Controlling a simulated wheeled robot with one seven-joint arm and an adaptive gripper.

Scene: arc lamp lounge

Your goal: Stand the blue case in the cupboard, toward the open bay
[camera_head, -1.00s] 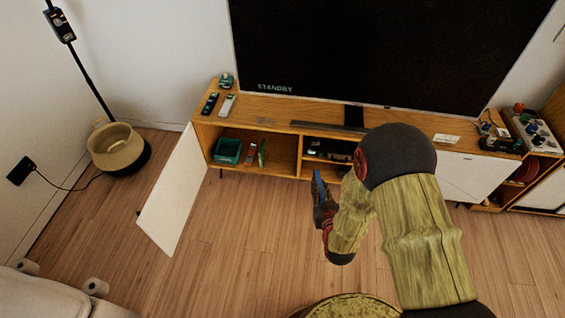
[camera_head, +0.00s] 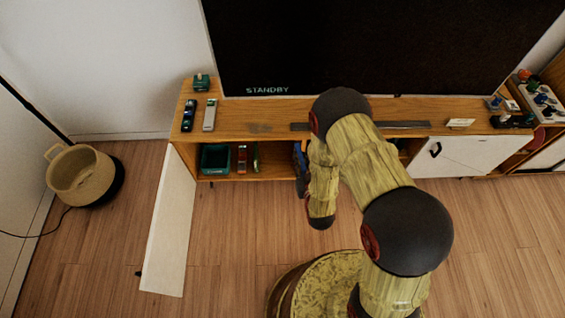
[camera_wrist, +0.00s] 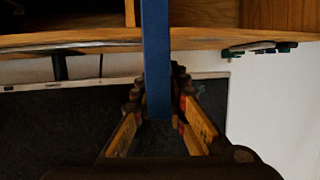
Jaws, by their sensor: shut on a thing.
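The blue case (camera_head: 298,155) shows as a thin blue edge at the front of the cupboard, mostly hidden by my arm. In the wrist view it is a narrow upright blue slab (camera_wrist: 156,50). My gripper (camera_wrist: 158,95) is shut on it, one finger on each side. In the head view my gripper (camera_head: 302,180) is largely hidden by my own arm. The cupboard (camera_head: 255,118) is the low wooden TV unit, and its left compartment is open. Inside stand a green bin (camera_head: 214,160), a red item (camera_head: 242,157) and a thin green item (camera_head: 256,158), leaving bare space to their right.
The white cupboard door (camera_head: 168,230) stands open at the left, jutting over the floor. A large television (camera_head: 380,45) stands on top, with small devices (camera_head: 189,115) at the left end. A woven basket (camera_head: 80,175) sits on the floor at far left.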

